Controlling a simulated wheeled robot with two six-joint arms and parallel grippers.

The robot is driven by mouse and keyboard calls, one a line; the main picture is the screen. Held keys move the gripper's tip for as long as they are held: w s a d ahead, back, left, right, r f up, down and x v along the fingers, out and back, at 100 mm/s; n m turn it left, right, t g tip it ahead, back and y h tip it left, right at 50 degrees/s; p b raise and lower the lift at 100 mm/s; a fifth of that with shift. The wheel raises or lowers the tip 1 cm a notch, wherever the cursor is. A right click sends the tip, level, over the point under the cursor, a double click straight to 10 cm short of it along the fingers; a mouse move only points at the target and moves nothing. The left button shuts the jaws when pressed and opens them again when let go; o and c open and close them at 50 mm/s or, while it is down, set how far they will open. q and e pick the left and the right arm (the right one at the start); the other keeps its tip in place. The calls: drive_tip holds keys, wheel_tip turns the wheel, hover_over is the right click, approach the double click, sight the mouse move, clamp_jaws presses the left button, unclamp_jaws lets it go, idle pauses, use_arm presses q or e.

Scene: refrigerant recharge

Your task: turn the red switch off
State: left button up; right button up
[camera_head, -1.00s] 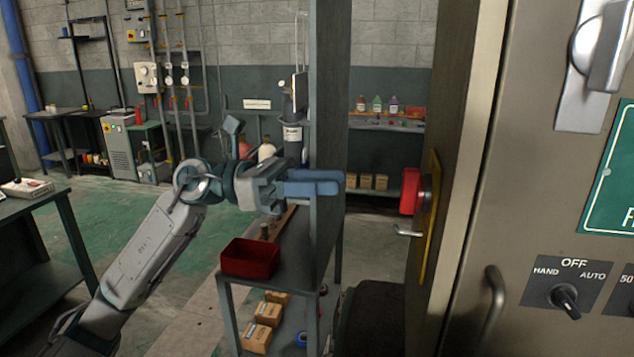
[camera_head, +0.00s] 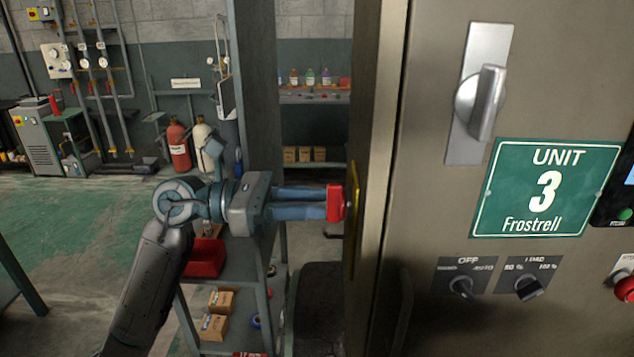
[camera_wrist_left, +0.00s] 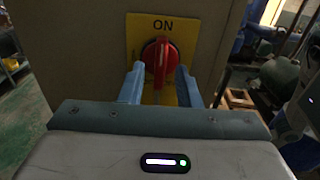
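The red switch (camera_head: 337,202) is a rotary knob on a yellow plate (camera_head: 353,215) on the narrow left side of the metal cabinet. In the left wrist view the red switch (camera_wrist_left: 158,58) has its handle upright below the word ON. My left gripper (camera_head: 325,201) is level with the switch, its blue fingers reaching to it from the left. In the left wrist view the left gripper (camera_wrist_left: 160,80) is open, one finger on each side of the handle, with gaps visible. Contact with the knob cannot be told. My right gripper is not in view.
The cabinet front (camera_head: 425,150) fills the right, with a silver handle (camera_head: 482,102), a green UNIT 3 sign (camera_head: 546,188) and small selector knobs. A shelf cart with a red bin (camera_head: 205,258) and cardboard boxes (camera_head: 214,326) stands below my left arm. Open floor lies left.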

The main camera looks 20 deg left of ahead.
use_arm(q)
drive_tip(key=shift+w+d+r, duration=0.15)
drive_tip(key=shift+d, duration=0.35)
drive_tip(key=shift+c, duration=0.2)
drive_tip(key=shift+f, duration=0.2)
drive_tip(key=c, duration=0.4)
clamp_jaws()
drive_tip(key=n+p, duration=0.4)
drive_tip(key=shift+n, duration=0.3)
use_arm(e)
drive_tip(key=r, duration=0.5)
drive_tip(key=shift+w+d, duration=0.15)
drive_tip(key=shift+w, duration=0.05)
use_arm(q)
drive_tip(key=shift+f, duration=0.1)
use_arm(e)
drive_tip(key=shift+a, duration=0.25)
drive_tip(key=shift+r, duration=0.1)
